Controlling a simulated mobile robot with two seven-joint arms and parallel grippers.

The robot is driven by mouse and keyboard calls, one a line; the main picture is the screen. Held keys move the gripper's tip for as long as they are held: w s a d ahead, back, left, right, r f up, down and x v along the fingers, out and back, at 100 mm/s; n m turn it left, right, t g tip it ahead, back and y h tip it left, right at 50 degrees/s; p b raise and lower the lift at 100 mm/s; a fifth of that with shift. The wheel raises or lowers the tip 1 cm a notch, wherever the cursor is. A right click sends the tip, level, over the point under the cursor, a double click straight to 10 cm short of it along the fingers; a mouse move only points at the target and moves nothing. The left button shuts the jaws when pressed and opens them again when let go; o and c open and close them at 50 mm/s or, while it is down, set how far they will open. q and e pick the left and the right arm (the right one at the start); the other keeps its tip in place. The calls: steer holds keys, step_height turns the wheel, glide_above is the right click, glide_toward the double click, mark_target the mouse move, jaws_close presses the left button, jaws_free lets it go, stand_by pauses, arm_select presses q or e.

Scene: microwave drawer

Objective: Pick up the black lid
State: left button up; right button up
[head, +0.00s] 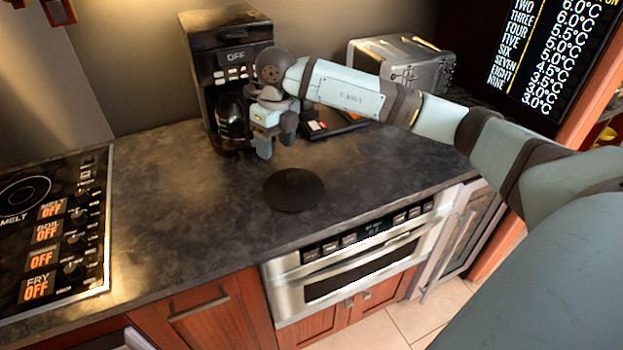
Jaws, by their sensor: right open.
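The black lid (293,190) is a dark round disc lying flat on the dark countertop, near its front edge and above the microwave drawer. My right gripper (275,147) hangs above the counter, a little behind the lid and to its left in the picture, with its fingers pointing down. It is open, with nothing between the fingers, and it appears apart from the lid. My left gripper is not in the head view.
A coffee maker (228,45) stands directly behind my right gripper. A steel toaster (430,72) stands at the back right, behind my right arm. A cooktop (60,225) is at the left. The counter (165,200) between cooktop and lid is clear. The steel microwave drawer (360,262) is below.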

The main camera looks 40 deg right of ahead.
mark_target(292, 175)
steer(key=shift+m+h, duration=0.3)
steer(key=shift+h, duration=0.3)
steer(key=d+f, duration=0.1)
steer(key=f, duration=0.1)
steer(key=d+f, duration=0.1)
steer(key=f, duration=0.1)
steer(key=d+f, duration=0.1)
steer(key=f, duration=0.2)
steer(key=shift+w+d+f+p, duration=0.1)
steer(key=shift+w+p, duration=0.05)
steer(key=shift+p, duration=0.15)
steer(key=f, duration=0.5)
steer(key=shift+d+p, duration=0.4)
steer(key=c, duration=1.1)
